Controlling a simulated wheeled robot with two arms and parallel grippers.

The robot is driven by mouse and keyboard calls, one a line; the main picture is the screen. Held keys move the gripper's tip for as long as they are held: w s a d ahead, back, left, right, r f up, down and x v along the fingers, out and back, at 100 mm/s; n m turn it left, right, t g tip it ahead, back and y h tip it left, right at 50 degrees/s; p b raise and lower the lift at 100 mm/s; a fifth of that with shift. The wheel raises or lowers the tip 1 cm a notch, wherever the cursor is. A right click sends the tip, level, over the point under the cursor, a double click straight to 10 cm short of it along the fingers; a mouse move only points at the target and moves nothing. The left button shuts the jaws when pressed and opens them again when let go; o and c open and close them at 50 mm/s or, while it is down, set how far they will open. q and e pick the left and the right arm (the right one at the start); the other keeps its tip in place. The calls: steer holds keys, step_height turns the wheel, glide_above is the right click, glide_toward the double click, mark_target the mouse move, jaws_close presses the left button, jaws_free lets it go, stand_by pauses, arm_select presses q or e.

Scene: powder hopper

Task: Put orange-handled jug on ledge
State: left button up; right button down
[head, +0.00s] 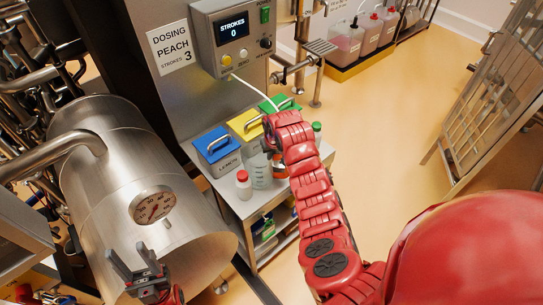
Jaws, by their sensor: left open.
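A clear jug (260,172) with markings stands on the grey ledge-like shelf (228,192), partly behind my right arm. Something orange-brown shows beside it against the arm, but I cannot tell whether it is the orange handle. My left gripper (140,275) is open and empty at the lower left, in front of the large steel cylinder.
A blue box (215,147) marked lemon, a yellow box (244,124) and a green box (283,103) line the shelf. A red-capped bottle (243,187) stands at its front. A control panel (233,35) reads strokes 0. A steel cylinder (110,180) fills the left.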

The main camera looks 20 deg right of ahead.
steer(key=c, duration=1.5)
jaws_free()
steer(key=shift+f, duration=0.1)
steer(key=o, duration=0.4)
